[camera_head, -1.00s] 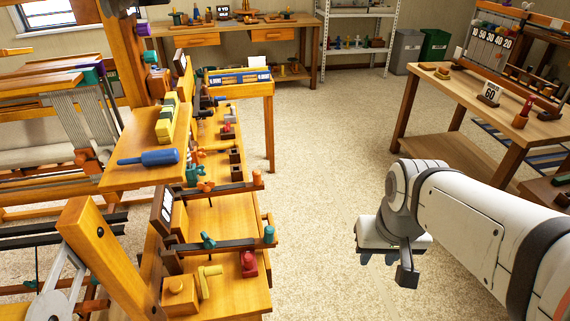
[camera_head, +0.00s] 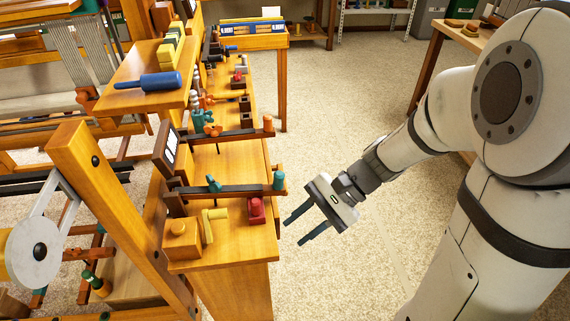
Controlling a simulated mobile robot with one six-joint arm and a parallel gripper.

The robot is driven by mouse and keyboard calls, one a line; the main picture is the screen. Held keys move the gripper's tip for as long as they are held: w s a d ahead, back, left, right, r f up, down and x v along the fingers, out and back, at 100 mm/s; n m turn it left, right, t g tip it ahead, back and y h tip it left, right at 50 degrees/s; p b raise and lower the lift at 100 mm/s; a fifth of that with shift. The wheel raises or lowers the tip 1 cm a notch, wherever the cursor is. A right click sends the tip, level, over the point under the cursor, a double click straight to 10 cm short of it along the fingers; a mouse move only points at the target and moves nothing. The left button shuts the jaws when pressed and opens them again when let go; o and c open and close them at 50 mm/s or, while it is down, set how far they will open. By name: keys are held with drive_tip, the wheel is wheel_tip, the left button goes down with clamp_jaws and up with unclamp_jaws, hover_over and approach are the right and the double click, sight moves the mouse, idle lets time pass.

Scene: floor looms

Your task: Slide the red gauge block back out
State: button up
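The red gauge block (camera_head: 256,208) sits on the near wooden bench (camera_head: 235,242), by its right edge. It is just below the dark bar (camera_head: 240,190) with a teal end knob (camera_head: 279,181). I cannot tell whether part of it lies under the bar. My gripper (camera_head: 297,229) is to the right of the bench, in the air over the floor. Its two dark fingers are apart, point left toward the bench and hold nothing. A gap separates them from the red block.
A yellow block with a knob (camera_head: 182,240) and a yellow angled piece (camera_head: 210,225) stand left of the red block. A second dark bar with an orange knob (camera_head: 268,124) crosses farther back. The floor (camera_head: 340,130) beyond my gripper is clear.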

drive_tip(key=w+a+f+m+y+b, duration=0.3)
drive_tip(key=w+a+f+m+y, duration=0.1)
drive_tip(key=f, duration=0.2)
drive_tip(key=m+t+y+b, duration=0.3)
drive_tip(key=m+t+y, duration=0.1)
drive_tip(key=m+y, duration=0.15)
approach(249, 212)
drive_tip(key=a+r, duration=0.1)
drive_tip(key=s+a+r+h, duration=0.1)
drive_tip(key=shift+a+r+m, duration=0.15)
drive_tip(key=shift+r+m, duration=0.2)
drive_tip(key=shift+r, duration=0.05)
drive_tip(key=shift+w+f+m+t, duration=0.15)
drive_tip(key=shift+w+m+t, duration=0.25)
drive_tip(key=shift+a, duration=0.1)
drive_tip(key=shift+w+a+b, duration=0.1)
drive_tip(key=shift+a+b, duration=0.95)
drive_tip(key=shift+a, duration=2.8)
drive_tip(key=shift+c, duration=0.2)
clamp_jaws()
